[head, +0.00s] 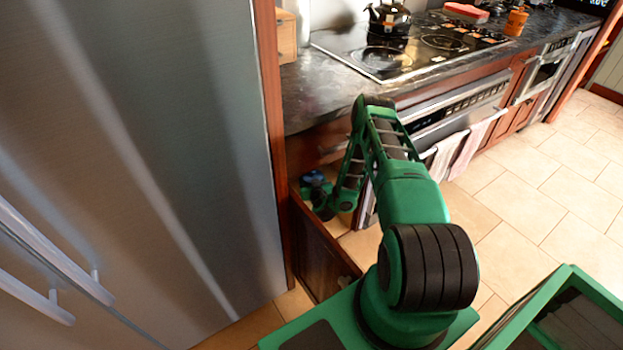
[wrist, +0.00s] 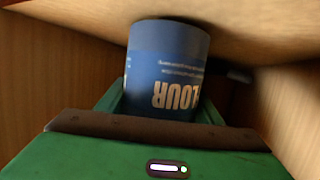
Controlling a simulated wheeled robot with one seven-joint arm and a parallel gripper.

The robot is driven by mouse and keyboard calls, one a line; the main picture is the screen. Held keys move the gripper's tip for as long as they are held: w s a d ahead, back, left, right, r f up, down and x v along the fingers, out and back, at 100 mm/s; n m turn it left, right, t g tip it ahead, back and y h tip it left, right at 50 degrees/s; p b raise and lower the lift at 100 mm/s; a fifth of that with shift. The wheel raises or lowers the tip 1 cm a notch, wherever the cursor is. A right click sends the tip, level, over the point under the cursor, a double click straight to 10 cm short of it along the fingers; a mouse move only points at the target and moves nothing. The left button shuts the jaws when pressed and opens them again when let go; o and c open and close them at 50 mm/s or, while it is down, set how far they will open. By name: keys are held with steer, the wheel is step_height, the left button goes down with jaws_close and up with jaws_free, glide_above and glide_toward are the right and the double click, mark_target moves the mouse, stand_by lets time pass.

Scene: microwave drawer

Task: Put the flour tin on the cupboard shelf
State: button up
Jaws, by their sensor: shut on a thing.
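The flour tin (wrist: 167,62) is a blue cylinder with pale lettering, which appears upside down in the wrist view. My gripper (wrist: 160,103) is shut on it, with a green finger on each side. The tin is inside the wooden cupboard (wrist: 55,70), close to a light wooden board (wrist: 250,25) across the top of the wrist view. I cannot tell whether the tin touches that board. In the head view my gripper (head: 317,190) reaches low under the counter, and a small blue part of the tin (head: 312,177) shows. The cupboard interior is mostly hidden there.
The open cupboard door (head: 322,250) stands close beside my arm. A large steel fridge (head: 140,150) fills the left. The dark countertop (head: 320,95) lies above, with a hob (head: 410,45) and kettle (head: 388,17). Towels (head: 465,150) hang at the oven. Tiled floor is free at right.

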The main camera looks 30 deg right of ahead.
steer(key=shift+f, duration=0.25)
steer(key=o, duration=1.2)
steer(key=shift+s, duration=0.1)
